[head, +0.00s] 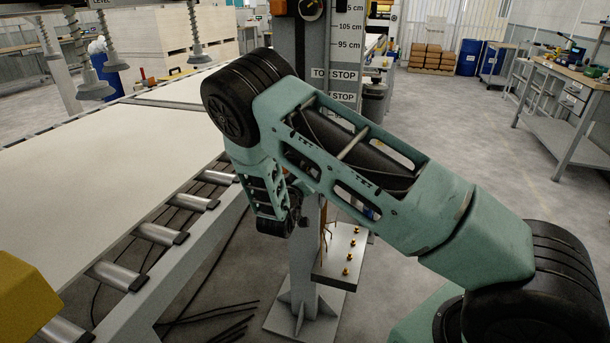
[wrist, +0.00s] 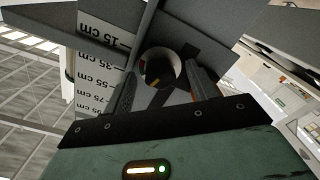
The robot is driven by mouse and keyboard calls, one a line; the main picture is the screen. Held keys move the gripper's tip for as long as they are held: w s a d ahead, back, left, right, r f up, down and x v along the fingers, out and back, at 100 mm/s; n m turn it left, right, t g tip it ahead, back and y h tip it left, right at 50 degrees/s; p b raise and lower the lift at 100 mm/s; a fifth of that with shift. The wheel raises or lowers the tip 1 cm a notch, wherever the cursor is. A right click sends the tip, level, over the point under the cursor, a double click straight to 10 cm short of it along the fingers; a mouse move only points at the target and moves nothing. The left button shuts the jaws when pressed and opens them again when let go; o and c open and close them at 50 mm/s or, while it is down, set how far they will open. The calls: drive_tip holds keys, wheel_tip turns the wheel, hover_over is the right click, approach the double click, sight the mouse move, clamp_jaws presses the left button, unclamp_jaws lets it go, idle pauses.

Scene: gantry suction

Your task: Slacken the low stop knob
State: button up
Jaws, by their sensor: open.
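The low stop knob (wrist: 163,66) appears in the wrist view as a round dark face with a pale rim and a small yellow mark, on the grey column. My gripper (wrist: 164,78) is open, with one dark finger to the left of the knob and one to the right. I cannot tell whether either finger touches it. In the head view my arm covers the low part of the column (head: 312,60), so the low knob is hidden there. Another dark knob (head: 312,8) with orange beside it is at the top edge.
The column carries a cm scale (head: 348,27) and two white stop labels (head: 342,97). A roller conveyor with a pale sheet (head: 95,150) runs along the left. A small plate with brass pegs (head: 340,262) is low beside the column. Open floor lies to the right.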

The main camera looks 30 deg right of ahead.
drive_tip(key=b+v, duration=0.2)
drive_tip(key=v, duration=1.5)
drive_tip(key=shift+s, duration=0.2)
drive_tip(key=shift+a, duration=0.2)
